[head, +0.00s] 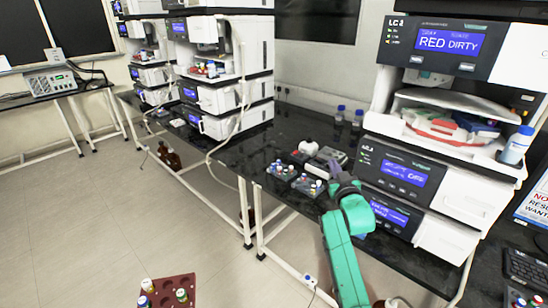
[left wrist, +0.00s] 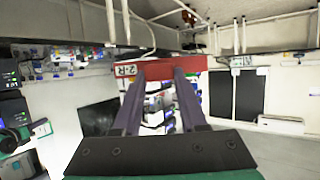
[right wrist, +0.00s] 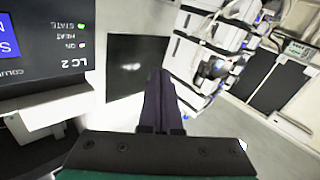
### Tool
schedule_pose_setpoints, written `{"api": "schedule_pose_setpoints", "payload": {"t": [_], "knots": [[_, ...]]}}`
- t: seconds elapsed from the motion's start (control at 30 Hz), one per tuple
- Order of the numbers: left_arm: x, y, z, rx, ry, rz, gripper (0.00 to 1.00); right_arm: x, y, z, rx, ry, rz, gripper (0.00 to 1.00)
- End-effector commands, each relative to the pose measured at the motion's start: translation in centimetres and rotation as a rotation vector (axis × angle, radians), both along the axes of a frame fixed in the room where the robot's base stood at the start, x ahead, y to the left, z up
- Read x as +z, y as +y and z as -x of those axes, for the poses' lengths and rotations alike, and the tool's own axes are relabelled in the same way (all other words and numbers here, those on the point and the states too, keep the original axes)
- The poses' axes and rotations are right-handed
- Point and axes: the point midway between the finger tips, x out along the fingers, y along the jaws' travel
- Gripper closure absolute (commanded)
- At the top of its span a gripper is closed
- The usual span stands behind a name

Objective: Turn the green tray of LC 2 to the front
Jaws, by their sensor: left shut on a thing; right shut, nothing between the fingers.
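The LC 2 stack (head: 440,110) stands at the right of the head view. Its screen (head: 448,43) reads "RED DIRTY". In its open bay I see a red tray (head: 432,134) at the front and something blue (head: 474,122) beside it. My left gripper (left wrist: 158,72) is shut on a dark red rack (left wrist: 190,64) labelled 2-R, whose vials show low in the head view (head: 180,281).
A blue-capped bottle (head: 516,146) stands on the ledge at the bay's right. Small vial racks (head: 307,186) and a white device (head: 308,146) are on the black bench (head: 240,158) beside my right gripper. Another instrument stack (head: 225,70) stands farther left. The floor at left is clear.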

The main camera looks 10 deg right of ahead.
Motion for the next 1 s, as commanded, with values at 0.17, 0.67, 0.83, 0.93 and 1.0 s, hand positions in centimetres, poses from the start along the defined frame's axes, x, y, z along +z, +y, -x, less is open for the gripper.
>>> {"api": "schedule_pose_setpoints", "payload": {"t": [0.17, 0.67, 0.83, 0.93, 1.0], "knots": [[0.2, 0.0, 0.0, 0.000, -0.001, -0.001, 1.00, 8.9, -1.7, 0.8, -0.044, -0.164, 0.014, 1.00], [0.4, 0.0, 0.0, 0.000, -0.001, 0.001, 1.00, 28.9, -6.0, 9.5, -0.184, -0.580, 0.042, 1.00], [0.4, 0.0, 0.0, 0.000, -0.001, 0.001, 1.00, 30.4, -6.4, 10.7, -0.198, -0.618, 0.044, 1.00], [0.4, 0.0, 0.0, 0.000, -0.001, 0.000, 1.00, 30.4, -6.4, 10.8, -0.198, -0.618, 0.044, 1.00], [0.4, 0.0, 0.0, 0.000, -0.001, 0.000, 1.00, 30.4, -6.4, 10.7, -0.198, -0.618, 0.044, 1.00]]}}
